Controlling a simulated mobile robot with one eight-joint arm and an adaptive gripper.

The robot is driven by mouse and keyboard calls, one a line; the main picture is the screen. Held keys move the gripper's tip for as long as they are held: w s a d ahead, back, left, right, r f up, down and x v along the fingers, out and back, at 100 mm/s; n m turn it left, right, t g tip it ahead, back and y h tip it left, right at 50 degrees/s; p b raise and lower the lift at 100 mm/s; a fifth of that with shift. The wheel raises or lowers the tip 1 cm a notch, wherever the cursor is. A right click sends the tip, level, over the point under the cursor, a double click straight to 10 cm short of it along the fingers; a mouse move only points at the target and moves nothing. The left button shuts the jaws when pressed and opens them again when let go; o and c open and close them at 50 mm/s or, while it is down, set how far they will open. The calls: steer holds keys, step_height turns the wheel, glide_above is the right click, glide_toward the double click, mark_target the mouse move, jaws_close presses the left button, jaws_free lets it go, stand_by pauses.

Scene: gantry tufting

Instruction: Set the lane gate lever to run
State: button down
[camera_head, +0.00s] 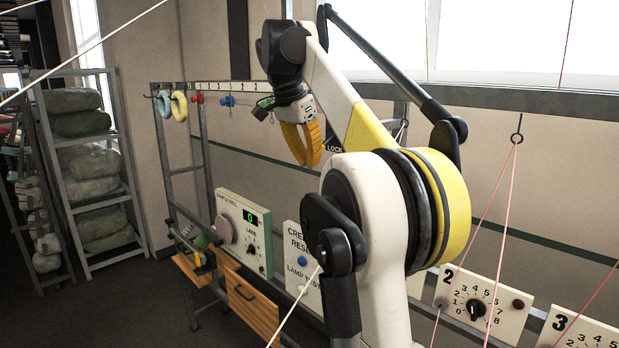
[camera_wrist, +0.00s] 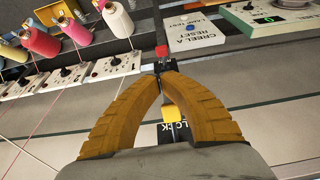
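My gripper (camera_head: 306,163) has orange ribbed fingers and hangs in front of the back wall, close to a label reading LOCK (camera_head: 334,148). In the wrist view the fingertips of my gripper (camera_wrist: 163,76) come together, with almost no gap. A dark fitting with a red block (camera_wrist: 162,51) shows just beyond the tips. A yellow block (camera_wrist: 172,112) shows between the fingers, next to the partly covered LOCK lettering (camera_wrist: 176,129). These look like parts of the lane gate lever. The fingers hide much of it, and I cannot tell whether the tips touch it. No run marking is readable.
A creel reset panel (camera_wrist: 196,32) with a blue button lies beyond the fingers. Yarn cones (camera_wrist: 117,19) and dial panels (camera_wrist: 102,68) stand at the left in the wrist view. Taut yarns cross the head view. A numbered dial panel (camera_head: 510,309) is at lower right.

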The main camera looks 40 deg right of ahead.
steer(key=p+x, duration=0.1)
steer(key=x, duration=0.9)
steer(key=shift+a+f, duration=0.1)
steer(key=shift+f, duration=0.1)
stand_by(0.4)
steer(key=shift+a+f+h+b, duration=0.1)
steer(key=shift+a+h+b, duration=0.1)
steer(key=shift+h+b, duration=0.25)
